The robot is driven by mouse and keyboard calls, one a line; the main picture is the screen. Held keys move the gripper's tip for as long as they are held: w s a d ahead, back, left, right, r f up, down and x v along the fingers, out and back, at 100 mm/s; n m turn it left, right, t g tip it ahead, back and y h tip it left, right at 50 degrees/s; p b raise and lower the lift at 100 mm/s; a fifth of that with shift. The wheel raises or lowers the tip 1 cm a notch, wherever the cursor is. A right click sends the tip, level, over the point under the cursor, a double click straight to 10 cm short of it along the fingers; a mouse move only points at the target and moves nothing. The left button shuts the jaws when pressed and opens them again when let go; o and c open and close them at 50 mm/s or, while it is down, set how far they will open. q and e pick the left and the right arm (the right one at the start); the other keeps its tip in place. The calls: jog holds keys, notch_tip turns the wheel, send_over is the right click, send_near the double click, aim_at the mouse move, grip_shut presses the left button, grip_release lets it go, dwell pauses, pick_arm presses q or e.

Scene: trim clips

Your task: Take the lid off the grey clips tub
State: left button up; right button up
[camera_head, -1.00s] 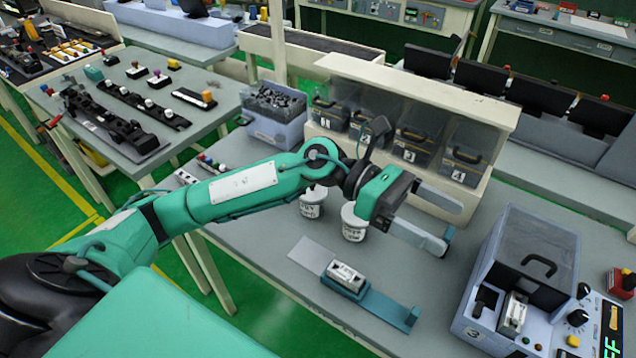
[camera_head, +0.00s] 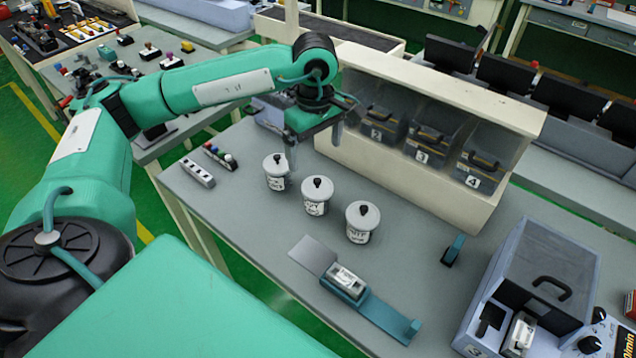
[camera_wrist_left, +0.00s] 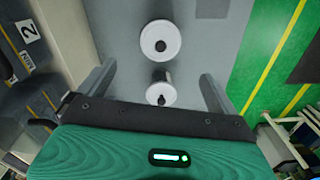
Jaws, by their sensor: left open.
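Three small white tubs with pale lids and black knobs stand in a row on the bench: a left tub (camera_head: 276,172), a middle tub (camera_head: 316,196) and a right tub (camera_head: 362,222). Their labels are too small to read surely, so I cannot tell which is the grey clips tub. All three lids are on. My left gripper (camera_head: 314,146) is open and empty, pointing down above and behind the left tub. The left wrist view shows two lidded tubs, one farther out (camera_wrist_left: 160,40) and one between the fingers (camera_wrist_left: 160,88). My right gripper is out of view.
A shelf (camera_head: 420,180) with numbered bins stands behind the tubs. A blue fixture strip (camera_head: 385,318) with a block lies in front. Bare bench lies between.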

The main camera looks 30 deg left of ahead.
pick_arm(q)
send_over(316, 179)
notch_tip(316, 179, down, 4)
jog(key=shift+a+f+p, duration=0.1)
jog(key=shift+p, duration=0.2)
jog(key=shift+f, duration=0.25)
jog(key=shift+f+p, duration=1.15)
jog(key=shift+f, duration=1.2)
jog(key=c, duration=1)
